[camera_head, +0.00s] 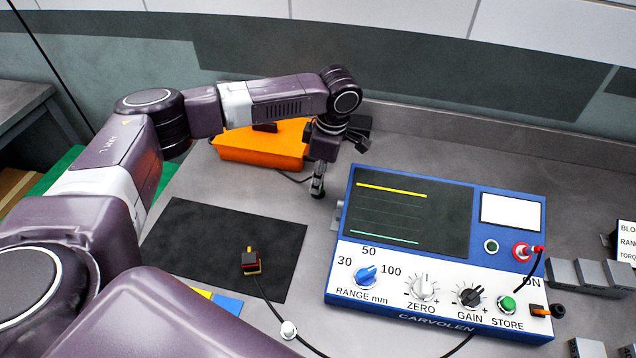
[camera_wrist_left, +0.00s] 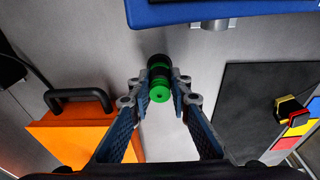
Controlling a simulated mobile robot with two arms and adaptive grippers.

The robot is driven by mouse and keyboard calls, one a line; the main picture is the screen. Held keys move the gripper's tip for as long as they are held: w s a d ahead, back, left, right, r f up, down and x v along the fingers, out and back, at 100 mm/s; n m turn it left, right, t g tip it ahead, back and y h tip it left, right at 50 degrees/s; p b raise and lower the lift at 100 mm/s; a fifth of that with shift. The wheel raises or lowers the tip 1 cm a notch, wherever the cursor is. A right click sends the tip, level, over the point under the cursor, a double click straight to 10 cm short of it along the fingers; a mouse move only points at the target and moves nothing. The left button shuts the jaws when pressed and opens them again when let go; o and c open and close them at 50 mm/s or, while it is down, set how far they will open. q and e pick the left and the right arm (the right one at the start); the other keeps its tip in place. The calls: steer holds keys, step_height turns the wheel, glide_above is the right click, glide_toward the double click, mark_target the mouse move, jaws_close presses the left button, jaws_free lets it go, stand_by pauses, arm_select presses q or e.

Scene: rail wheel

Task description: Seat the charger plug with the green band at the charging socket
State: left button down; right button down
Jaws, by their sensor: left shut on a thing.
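My left gripper (camera_head: 317,188) hangs over the grey bench, just left of the blue instrument. It is shut on a short black plug with a green band and green end face (camera_wrist_left: 159,82), which sits between the two fingertips in the left wrist view. In the head view the fingers mostly hide the plug. A small grey fitting (camera_head: 338,216) sticks out of the instrument's left side and also shows in the left wrist view (camera_wrist_left: 214,25). I cannot tell whether it is the charging socket. The plug is apart from it. My right gripper is not in view.
The blue instrument (camera_head: 428,298) has knobs and a red plugged lead. An orange case (camera_head: 262,150) stands behind, with a thin cable near it. A black mat (camera_head: 195,235) holds a small black, red and yellow block (camera_head: 250,262). Grey blocks (camera_head: 590,275) stand at right.

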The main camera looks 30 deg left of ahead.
arm_select(q)
step_height(320, 180, up, 20)
steer(key=b, duration=0.1)
steer(key=shift+b, duration=0.4)
steer(key=c, duration=2.4)
jaws_free()
jaws_close()
